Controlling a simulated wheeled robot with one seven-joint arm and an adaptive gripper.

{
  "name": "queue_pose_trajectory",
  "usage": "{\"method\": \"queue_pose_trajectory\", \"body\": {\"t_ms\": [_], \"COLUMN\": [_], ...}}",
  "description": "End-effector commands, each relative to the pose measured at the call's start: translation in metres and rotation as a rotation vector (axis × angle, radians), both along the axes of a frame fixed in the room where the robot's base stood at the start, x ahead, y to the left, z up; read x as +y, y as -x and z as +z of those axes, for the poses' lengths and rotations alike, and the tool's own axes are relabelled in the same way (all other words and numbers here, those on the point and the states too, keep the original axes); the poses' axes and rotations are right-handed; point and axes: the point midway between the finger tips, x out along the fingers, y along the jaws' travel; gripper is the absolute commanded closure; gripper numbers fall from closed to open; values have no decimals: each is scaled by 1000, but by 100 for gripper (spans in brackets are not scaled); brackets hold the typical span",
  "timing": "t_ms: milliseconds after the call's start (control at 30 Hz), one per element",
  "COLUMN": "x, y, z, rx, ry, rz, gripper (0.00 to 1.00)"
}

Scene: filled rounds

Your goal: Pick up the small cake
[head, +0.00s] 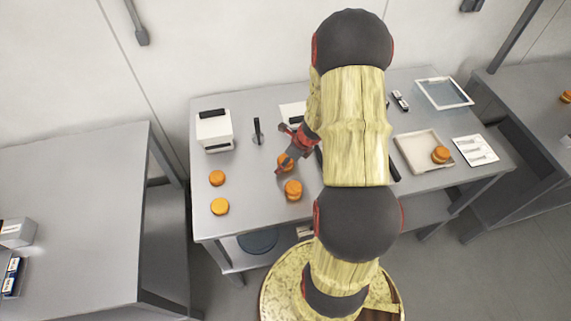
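Several small round orange cakes lie on the grey metal table (250,215). One cake (217,178) and a yellower one (220,206) lie apart at the left. A stacked-looking cake (292,190) lies near the front middle. Another cake (287,166) is just behind it, partly hidden by my gripper (280,166). My gripper is low over the table at that partly hidden cake; I cannot tell whether it touches it or whether the fingers are open or shut. Another cake (440,154) sits in a pale tray (412,150) at the right.
A white box-shaped appliance (214,130) and a dark upright handle (257,131) stand at the back left. A clear-based white frame (443,93) and a white sheet (474,151) lie at the right. My arm hides the table's middle. Other tables stand left and right.

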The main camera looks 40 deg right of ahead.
Motion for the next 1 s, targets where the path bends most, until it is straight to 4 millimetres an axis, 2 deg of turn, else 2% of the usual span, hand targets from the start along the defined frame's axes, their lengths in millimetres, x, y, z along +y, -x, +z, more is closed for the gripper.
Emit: {"method": "queue_pose_trajectory", "body": {"t_ms": [133,700,1000], "x": [0,0,0], "y": [0,0,0], "z": [1,1,4], "rx": [0,0,-1], "ry": [0,0,0], "rz": [0,1,1], "gripper": [34,65,65]}}
